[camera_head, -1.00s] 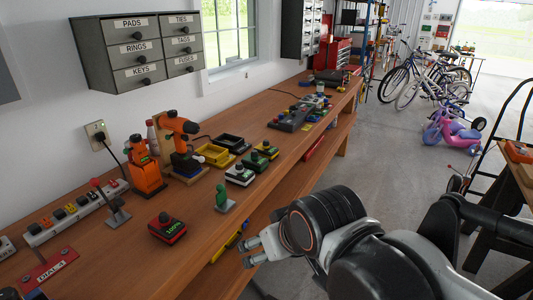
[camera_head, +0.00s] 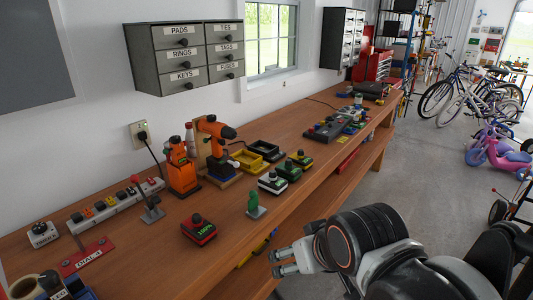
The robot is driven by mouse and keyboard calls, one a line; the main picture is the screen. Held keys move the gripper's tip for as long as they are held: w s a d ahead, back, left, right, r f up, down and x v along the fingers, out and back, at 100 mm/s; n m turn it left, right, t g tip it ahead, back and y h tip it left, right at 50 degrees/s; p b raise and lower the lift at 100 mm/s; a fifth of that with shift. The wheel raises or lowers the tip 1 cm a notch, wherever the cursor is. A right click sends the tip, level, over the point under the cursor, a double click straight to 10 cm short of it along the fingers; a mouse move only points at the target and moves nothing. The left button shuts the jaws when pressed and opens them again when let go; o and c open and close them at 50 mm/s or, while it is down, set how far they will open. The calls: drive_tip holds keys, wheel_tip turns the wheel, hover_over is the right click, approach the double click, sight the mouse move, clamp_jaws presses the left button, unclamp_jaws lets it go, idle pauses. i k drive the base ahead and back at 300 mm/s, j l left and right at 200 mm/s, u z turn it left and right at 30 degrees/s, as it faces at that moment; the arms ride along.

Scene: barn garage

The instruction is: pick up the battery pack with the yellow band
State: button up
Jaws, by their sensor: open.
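Several battery packs stand in a slanting row on the wooden bench. The farthest pack (camera_head: 300,160) is dark with a yellow band. Beside it stand a green pack (camera_head: 288,172) and a pale pack with a dark top (camera_head: 271,183). My gripper (camera_head: 277,263) is open and empty, at the lower middle in front of the bench edge. It is well apart from all the packs.
A green knob-like object on a grey base (camera_head: 256,206) stands near the bench's front edge. Behind are an orange drill (camera_head: 213,130), an orange charger-like unit (camera_head: 182,172) and a yellow tray (camera_head: 247,161). The wooden bench (camera_head: 150,262) has some clear surface at front left.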

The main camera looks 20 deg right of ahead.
sight(299, 159)
drive_tip(key=i+l+z, duration=0.15)
drive_tip(key=i+l, duration=0.15)
drive_tip(key=i+l+z, duration=0.15)
drive_tip(key=i, duration=0.35)
drive_tip(key=i+l+z, duration=0.15)
drive_tip(key=i+l, duration=0.15)
drive_tip(key=i+l+z, duration=0.15)
drive_tip(key=i, duration=0.35)
